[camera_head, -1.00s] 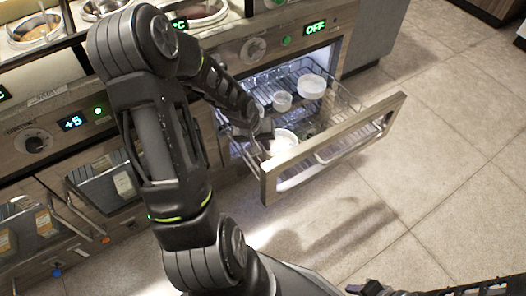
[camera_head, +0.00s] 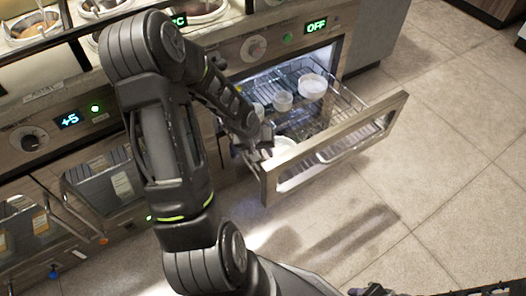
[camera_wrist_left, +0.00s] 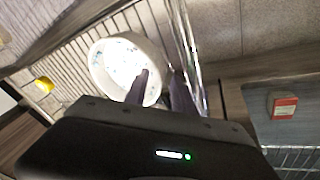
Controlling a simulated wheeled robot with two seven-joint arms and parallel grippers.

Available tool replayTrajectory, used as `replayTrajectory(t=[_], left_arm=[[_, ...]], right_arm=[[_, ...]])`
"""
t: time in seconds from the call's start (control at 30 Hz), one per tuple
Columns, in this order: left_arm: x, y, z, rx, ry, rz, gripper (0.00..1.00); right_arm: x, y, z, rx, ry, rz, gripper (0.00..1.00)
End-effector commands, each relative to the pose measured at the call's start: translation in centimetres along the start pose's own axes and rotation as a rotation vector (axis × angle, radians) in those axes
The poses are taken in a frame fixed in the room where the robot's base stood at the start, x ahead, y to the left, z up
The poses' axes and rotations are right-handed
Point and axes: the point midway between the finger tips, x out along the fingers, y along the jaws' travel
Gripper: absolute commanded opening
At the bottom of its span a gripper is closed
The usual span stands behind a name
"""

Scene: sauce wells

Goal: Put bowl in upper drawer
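The upper drawer (camera_head: 335,150) is a wire basket with a wood-look front, pulled out. A white bowl (camera_head: 285,145) is inside it, near the front left corner, partly hidden by my left gripper (camera_head: 262,146). In the left wrist view the white bowl (camera_wrist_left: 112,62) is over the wires. The left gripper's fingers (camera_wrist_left: 162,82) are apart, one over the bowl's inside and one beyond its rim. I cannot tell whether the bowl touches the basket floor. My right gripper (camera_head: 370,289) barely shows at the bottom edge.
A counter with sauce wells (camera_head: 200,10) runs along the top. The tiled floor (camera_head: 450,150) at right is clear.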

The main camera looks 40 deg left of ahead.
Motion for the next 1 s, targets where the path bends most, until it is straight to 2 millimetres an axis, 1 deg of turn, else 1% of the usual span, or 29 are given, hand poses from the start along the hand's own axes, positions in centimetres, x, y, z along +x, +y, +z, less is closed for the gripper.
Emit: replayTrajectory(t=[0.27,0.37,0.47,0.57,0.83,0.9,1.0], left_arm=[[-0.1,0.0,0.0,0.000,0.000,0.000,0.34],[-0.5,0.1,-0.1,0.000,0.000,0.000,0.34],[-1.5,0.1,-0.2,-0.001,0.001,-0.001,0.34],[-3.2,0.1,-0.2,-0.002,0.002,-0.001,0.34],[-9.0,0.1,-0.3,-0.004,0.002,-0.002,0.34],[-10.2,0.1,-0.3,-0.002,0.003,-0.002,0.34],[-11.5,0.1,-0.2,-0.002,0.000,-0.002,0.34]], right_arm=[[-0.1,0.0,0.0,0.000,0.000,0.000,0.36],[-0.4,-0.2,0.1,-0.001,-0.002,-0.001,0.36],[-0.9,-0.5,0.2,-0.003,-0.005,-0.002,0.36],[-1.7,-1.0,0.4,-0.006,-0.011,-0.005,0.36],[-4.8,-2.3,0.6,-0.011,-0.015,-0.007,0.36],[-5.5,-2.5,0.6,-0.012,-0.014,-0.007,0.36],[-6.1,-2.8,0.5,-0.012,-0.014,-0.007,0.36]])
